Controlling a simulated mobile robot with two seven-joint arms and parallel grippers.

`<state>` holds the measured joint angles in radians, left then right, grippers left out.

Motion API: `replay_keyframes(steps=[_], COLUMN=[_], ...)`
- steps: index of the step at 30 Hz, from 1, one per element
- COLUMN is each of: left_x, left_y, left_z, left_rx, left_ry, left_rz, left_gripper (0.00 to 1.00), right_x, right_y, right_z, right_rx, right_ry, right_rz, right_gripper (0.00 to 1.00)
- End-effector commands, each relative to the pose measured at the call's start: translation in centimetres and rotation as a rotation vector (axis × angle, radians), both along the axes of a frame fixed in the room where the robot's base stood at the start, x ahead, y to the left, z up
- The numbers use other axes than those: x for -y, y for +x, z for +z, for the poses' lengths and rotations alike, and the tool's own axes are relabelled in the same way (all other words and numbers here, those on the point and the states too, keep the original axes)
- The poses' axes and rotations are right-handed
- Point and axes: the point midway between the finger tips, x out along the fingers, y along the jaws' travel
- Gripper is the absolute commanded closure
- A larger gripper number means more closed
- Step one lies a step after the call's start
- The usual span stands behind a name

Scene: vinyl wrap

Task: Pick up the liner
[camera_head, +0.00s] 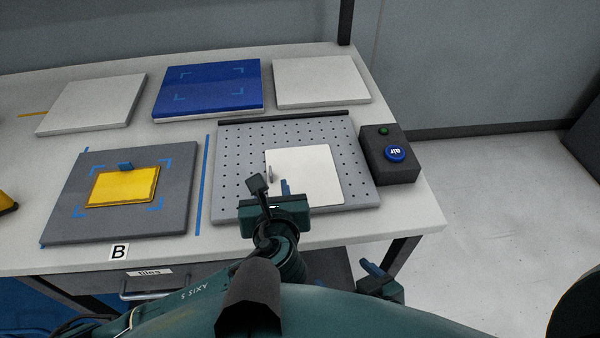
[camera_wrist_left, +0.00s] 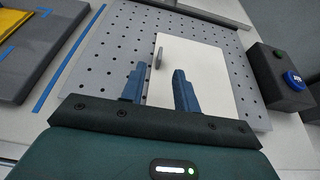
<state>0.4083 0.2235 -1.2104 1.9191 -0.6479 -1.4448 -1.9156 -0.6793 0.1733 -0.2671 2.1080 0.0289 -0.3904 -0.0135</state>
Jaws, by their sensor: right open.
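A white square sheet, which looks like the liner (camera_head: 310,172), lies flat on the perforated grey plate (camera_head: 232,150). A small grey tab (camera_head: 269,174) stands up at its left edge. In the left wrist view the sheet (camera_wrist_left: 205,65) lies beyond my fingers, and the tab (camera_wrist_left: 158,58) shows between the fingertips. My left gripper (camera_head: 279,187) is open and empty over the sheet's near left part; its two blue fingers (camera_wrist_left: 158,70) are apart. Contact with the sheet cannot be told. My right gripper (camera_head: 374,272) is open off the table's front edge, partly hidden.
A dark box with a blue air button (camera_head: 395,154) stands right of the plate. A yellow tile (camera_head: 123,187) with a blue tab lies on a grey mat (camera_head: 65,215) at left. Two white panels and a blue panel (camera_head: 208,88) lie at the back.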

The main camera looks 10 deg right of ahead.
Motion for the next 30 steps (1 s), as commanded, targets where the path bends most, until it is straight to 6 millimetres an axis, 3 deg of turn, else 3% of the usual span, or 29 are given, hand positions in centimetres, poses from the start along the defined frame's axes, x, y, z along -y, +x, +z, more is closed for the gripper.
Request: replay_keyframes(steps=[8, 16, 25, 30], left_x=[0.0, -0.1, -0.1, -0.1], left_y=[2.2, 5.8, 6.3, 6.3], left_z=[-0.8, -2.2, -2.4, -2.4], left_rx=[0.000, -0.001, -0.002, -0.002], left_ry=[-0.003, -0.003, -0.004, -0.004], left_rz=[0.001, 0.000, -0.001, -0.001], left_gripper=[0.69, 0.69, 0.69, 0.82], right_x=[0.0, 0.2, 0.2, 0.2], right_y=[0.3, 0.5, 0.6, 0.6], right_z=[0.6, 0.5, 0.5, 0.4], right_rx=[0.018, 0.025, 0.026, 0.024], right_ry=[0.000, -0.007, -0.007, -0.005], right_rz=[0.006, 0.013, 0.011, 0.009], right_gripper=[0.15, 0.15, 0.15, 0.15])
